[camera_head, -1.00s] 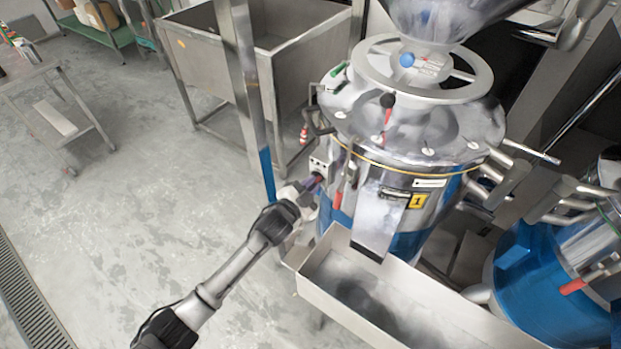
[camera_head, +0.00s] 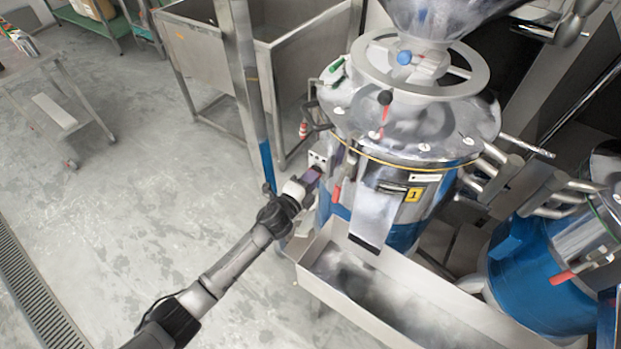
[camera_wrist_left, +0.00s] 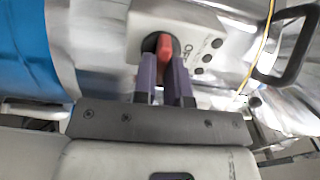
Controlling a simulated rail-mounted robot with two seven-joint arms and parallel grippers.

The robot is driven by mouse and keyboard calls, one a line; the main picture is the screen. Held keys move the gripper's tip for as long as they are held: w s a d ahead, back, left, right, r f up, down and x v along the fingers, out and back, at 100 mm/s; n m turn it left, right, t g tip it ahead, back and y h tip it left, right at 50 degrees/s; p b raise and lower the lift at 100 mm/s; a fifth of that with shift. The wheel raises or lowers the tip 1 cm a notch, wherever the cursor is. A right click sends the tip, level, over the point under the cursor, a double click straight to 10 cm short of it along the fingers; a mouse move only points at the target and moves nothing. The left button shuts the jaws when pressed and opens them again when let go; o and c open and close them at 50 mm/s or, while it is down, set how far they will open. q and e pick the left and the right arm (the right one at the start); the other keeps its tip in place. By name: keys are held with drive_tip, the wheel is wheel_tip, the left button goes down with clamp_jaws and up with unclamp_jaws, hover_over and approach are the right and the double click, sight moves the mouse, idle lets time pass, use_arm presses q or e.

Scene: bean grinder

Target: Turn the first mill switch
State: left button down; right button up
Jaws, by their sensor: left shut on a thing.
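The first mill (camera_head: 380,205) is a steel and blue drum with a yellow "1" label in the head view. Its switch box (camera_head: 319,160) is on the drum's left side. In the left wrist view the switch (camera_wrist_left: 164,46) is a red knob on a dark round base, on a pale panel (camera_wrist_left: 205,30) with "OFF" lettering. My left gripper (camera_head: 312,175) is at the box, and its purple fingers (camera_wrist_left: 165,80) are shut on the red knob. The knob's lower part is hidden between the fingers. My right gripper is not in view.
A metal trough (camera_head: 350,270) stands in front of the mill, close to the right of my left arm. A second blue mill (camera_head: 540,280) is at the right. A steel post (camera_head: 240,70) and tub (camera_head: 300,60) stand behind.

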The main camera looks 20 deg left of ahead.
use_arm(q)
drive_tip(key=shift+m, duration=0.3)
idle(0.4)
drive_tip(key=c, duration=1.2)
unclamp_jaws()
drive_tip(key=shift+o, duration=0.2)
drive_tip(key=shift+s, duration=0.1)
drive_tip(key=p+v, duration=0.2)
drive_tip(key=v, duration=1.1)
drive_tip(key=shift+s, duration=0.3)
drive_tip(key=shift+a, duration=0.1)
